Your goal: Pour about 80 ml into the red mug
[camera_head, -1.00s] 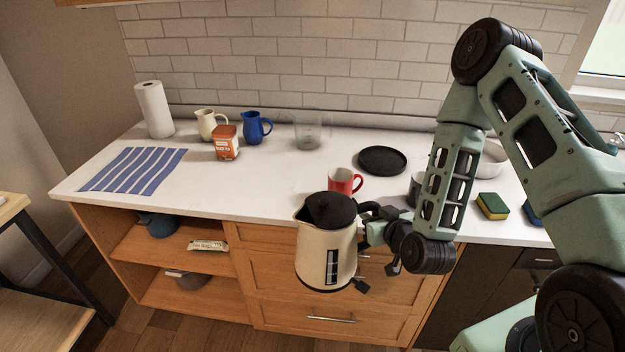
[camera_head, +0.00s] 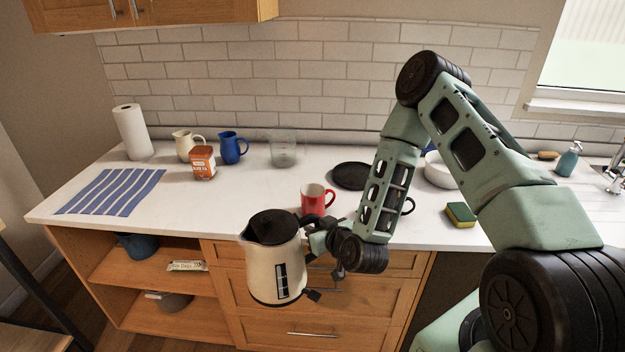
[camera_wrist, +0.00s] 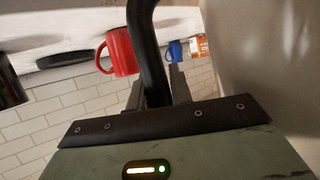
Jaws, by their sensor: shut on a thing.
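The red mug (camera_head: 314,200) stands upright on the counter near its front edge; it is red outside and pale inside. In the wrist view the red mug (camera_wrist: 122,52) shows left of the black kettle handle. A cream kettle (camera_head: 275,268) with a black lid hangs roughly upright in front of the counter, left of and nearer than the mug. My gripper (camera_head: 318,238) is shut on its handle. In the wrist view my gripper (camera_wrist: 160,95) has the handle between its fingers, and the kettle's pale body fills the right side. No liquid stream shows.
A black plate (camera_head: 351,176) lies behind the mug. A clear measuring jug (camera_head: 284,155), blue pitcher (camera_head: 230,150), cream pitcher (camera_head: 184,150) and orange tin (camera_head: 203,165) stand further back. A striped cloth (camera_head: 110,192) lies left. A sponge (camera_head: 460,214) lies right. The counter left of the mug is clear.

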